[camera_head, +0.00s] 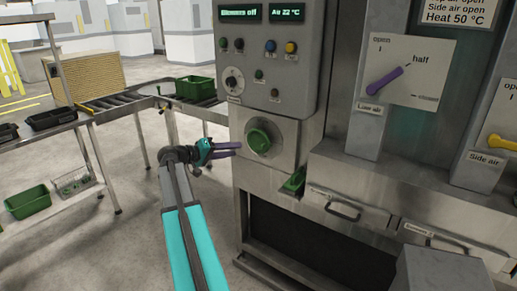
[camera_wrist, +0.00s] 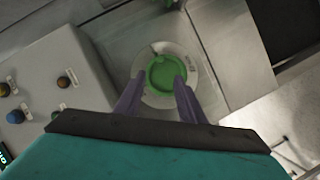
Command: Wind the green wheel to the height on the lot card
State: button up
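The green wheel (camera_head: 261,140) sits on a round pale dial on the front of the grey control cabinet. It also shows in the wrist view (camera_wrist: 165,73), with a lighter green knob on its rim. My gripper (camera_head: 238,149) is just left of the wheel in the head view, its purple fingers apart and pointing at it. In the wrist view my gripper (camera_wrist: 157,85) has nothing between its fingers, and the tips overlap the wheel's near edge; contact cannot be told. A card (camera_head: 459,12) at the top right, cut off above, reads "Side air open, Heat 50 °C".
Displays (camera_head: 240,13) read "Burners off" and "Air 22 °C". A purple lever (camera_head: 385,82) and a yellow lever (camera_head: 503,142) are on the right. A roller conveyor (camera_head: 130,100) stands left; floor between is clear.

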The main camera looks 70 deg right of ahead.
aim_at(257, 142)
jog(key=shift+d, duration=0.1)
jog(key=p+x, duration=0.5)
jog(key=x, duration=0.8)
jog(key=shift+d+f, duration=0.15)
jog(key=shift+d, duration=0.15)
jog(key=shift+s, duration=0.2)
